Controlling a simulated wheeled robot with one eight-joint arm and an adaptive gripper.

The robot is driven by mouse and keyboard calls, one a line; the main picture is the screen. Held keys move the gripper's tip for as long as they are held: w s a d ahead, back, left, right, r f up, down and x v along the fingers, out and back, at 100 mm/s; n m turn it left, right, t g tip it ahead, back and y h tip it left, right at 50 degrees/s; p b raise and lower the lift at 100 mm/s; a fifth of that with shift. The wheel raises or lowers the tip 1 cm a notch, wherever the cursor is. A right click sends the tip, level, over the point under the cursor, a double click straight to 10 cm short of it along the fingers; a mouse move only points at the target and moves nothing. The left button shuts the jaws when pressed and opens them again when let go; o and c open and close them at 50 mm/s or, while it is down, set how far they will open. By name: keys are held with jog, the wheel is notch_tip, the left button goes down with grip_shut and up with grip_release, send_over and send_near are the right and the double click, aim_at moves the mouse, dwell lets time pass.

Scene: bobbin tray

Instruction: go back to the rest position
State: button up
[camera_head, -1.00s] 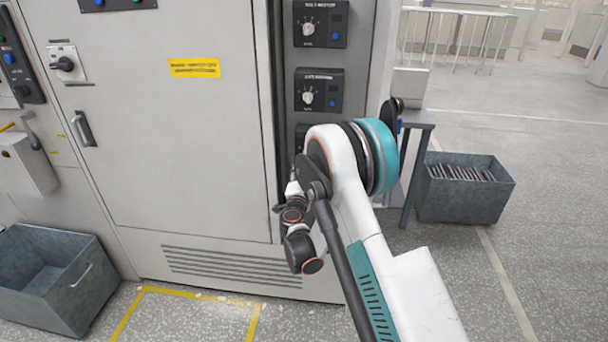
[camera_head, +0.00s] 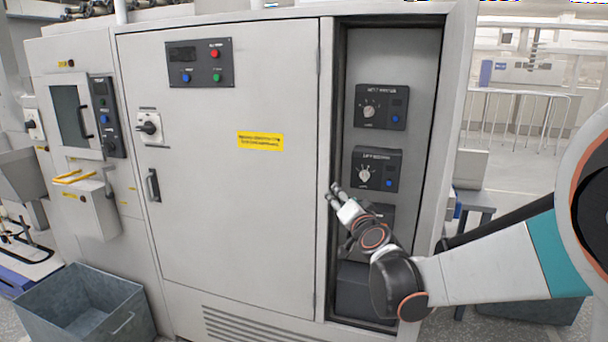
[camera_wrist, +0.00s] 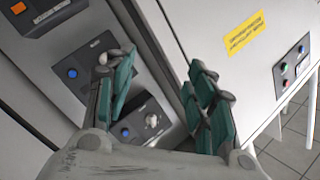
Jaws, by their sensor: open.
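My gripper (camera_head: 343,192) is in front of the open bay of the grey cabinet (camera_head: 225,200), just below the middle dial module in the head view. In the wrist view its teal-padded fingers (camera_wrist: 165,95) are spread apart with nothing between them. Behind the fingers are dark control modules with pale knobs and blue buttons. My arm reaches in from the right and hides part of the lower modules.
An upper dial module (camera_head: 381,107) and a middle one (camera_head: 375,169) sit in the bay. The closed door has a handle (camera_head: 153,186). A grey bin (camera_head: 85,305) stands at lower left. A metal-railed table (camera_head: 520,95) is at back right.

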jog(key=s+n+g+y, duration=0.1)
jog(key=s+n+g, duration=0.4)
jog(key=s, duration=1.2)
jog(key=s+d+f+g+h, duration=0.2)
jog(key=s+d+f, duration=0.2)
jog(key=s, duration=0.7)
jog(key=s+d+f+n+g+h, duration=0.1)
jog(key=s+d+f, duration=0.4)
jog(key=s, duration=0.6)
jog(key=shift+s+d+f+g+h, duration=0.25)
jog(key=shift+s+f+g+h, duration=0.2)
jog(key=shift+g, duration=0.65)
